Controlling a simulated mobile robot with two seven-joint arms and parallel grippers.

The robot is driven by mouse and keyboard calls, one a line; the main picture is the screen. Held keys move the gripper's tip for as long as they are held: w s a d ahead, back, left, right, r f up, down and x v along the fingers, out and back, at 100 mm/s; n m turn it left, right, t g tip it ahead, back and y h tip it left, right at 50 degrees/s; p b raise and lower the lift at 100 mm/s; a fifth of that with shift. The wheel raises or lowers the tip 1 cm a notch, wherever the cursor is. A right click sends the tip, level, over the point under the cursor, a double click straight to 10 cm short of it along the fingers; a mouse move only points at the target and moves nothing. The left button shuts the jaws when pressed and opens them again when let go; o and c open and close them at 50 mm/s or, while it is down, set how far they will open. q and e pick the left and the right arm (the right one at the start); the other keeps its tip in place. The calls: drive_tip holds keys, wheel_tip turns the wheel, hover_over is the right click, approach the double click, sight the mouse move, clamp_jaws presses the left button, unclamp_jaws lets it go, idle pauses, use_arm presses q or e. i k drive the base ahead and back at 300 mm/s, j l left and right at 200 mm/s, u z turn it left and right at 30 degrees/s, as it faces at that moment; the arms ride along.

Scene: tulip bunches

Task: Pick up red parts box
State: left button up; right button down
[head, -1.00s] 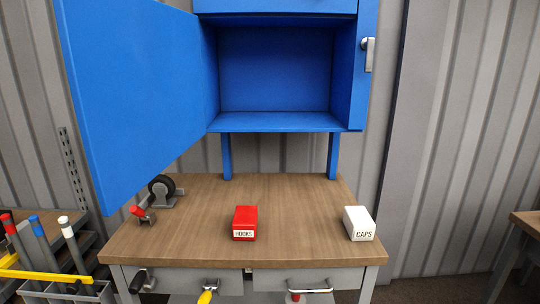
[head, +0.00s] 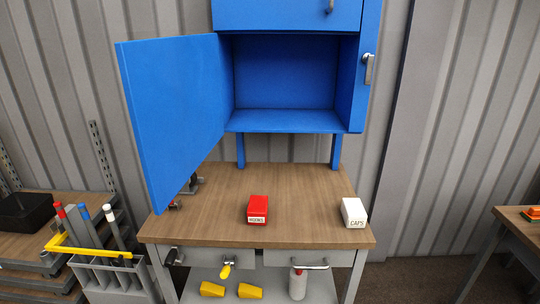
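The red parts box (head: 258,207), labelled "HOOKS", stands on the wooden workbench top (head: 220,222), near the middle of its front half. Nothing touches it. A white box (head: 354,211) labelled "CAPS" stands on the same bench, to the right and apart from it. Neither of my grippers shows in the head view.
A blue wall cabinet (head: 285,80) hangs above the bench, its door (head: 175,115) swung open to the left over the bench's left end. A rack with coloured handles (head: 115,270) stands left of the bench. Two yellow pieces (head: 250,291) and a grey bottle (head: 298,285) sit below.

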sight(258, 210)
drive_tip(key=i+l, duration=0.2)
drive_tip(key=l, duration=0.2)
drive_tip(key=i+l, duration=0.15)
drive_tip(key=l, duration=0.2)
drive_tip(key=i+l+u, duration=0.1)
drive_tip(key=l, duration=0.3)
drive_tip(key=i+l, duration=0.25)
drive_tip(key=l, duration=0.15)
drive_tip(key=i+l, duration=0.15)
drive_tip(key=l, duration=0.25)
drive_tip(key=i+u, duration=0.05)
